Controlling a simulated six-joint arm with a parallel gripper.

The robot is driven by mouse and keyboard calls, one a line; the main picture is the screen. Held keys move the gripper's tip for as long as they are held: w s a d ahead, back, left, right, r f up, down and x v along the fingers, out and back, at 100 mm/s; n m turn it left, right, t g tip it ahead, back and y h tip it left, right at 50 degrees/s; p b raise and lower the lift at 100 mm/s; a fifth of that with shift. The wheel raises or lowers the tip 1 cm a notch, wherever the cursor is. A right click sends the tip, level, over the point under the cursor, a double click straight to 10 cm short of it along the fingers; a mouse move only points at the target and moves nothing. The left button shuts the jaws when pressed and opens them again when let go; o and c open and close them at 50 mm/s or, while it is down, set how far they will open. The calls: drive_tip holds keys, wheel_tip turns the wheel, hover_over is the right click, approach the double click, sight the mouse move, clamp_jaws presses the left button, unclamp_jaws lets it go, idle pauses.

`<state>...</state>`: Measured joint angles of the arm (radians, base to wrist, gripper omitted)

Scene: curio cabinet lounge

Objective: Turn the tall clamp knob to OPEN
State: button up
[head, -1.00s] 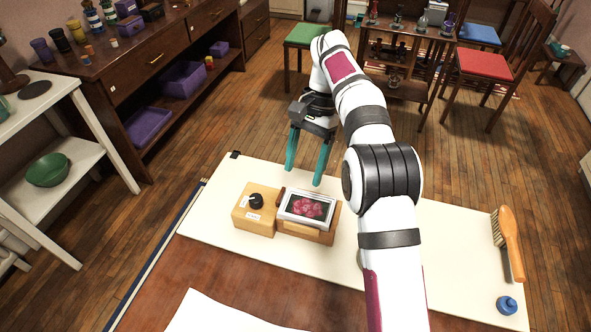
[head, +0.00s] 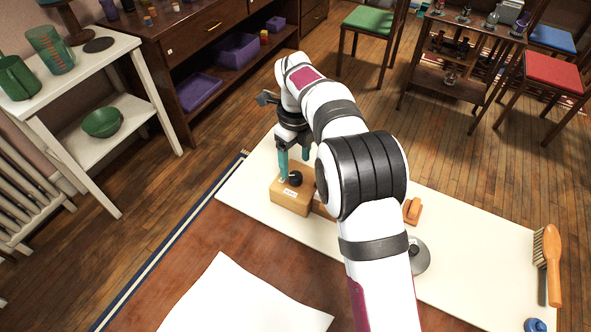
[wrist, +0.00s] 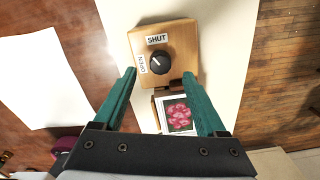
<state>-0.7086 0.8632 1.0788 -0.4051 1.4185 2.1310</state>
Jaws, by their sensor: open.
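The black clamp knob (head: 295,178) stands on a wooden block (head: 290,198) on the pale board. In the wrist view the knob (wrist: 160,64) has a short white mark that seems to point to the upper left, between two labels. The SHUT label (wrist: 157,39) is above the knob and the OPEN label (wrist: 142,64) is at its left. My gripper (head: 295,168) is open and empty, its teal fingers above the block near the knob. In the wrist view, my gripper's fingertips (wrist: 160,74) are apart, left and right of the knob; contact cannot be told.
A framed pink flower picture (wrist: 178,114) lies beside the block; my arm hides it in the head view. A wooden-handled brush (head: 553,262) and a blue object (head: 535,325) are at the far right. White paper (head: 240,300) lies in front. The pale board (head: 470,240) has free room.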

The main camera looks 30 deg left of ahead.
sight(295, 176)
wheel_tip(295, 176, down, 4)
drive_tip(key=shift+f, duration=0.15)
clamp_jaws()
idle(0.4)
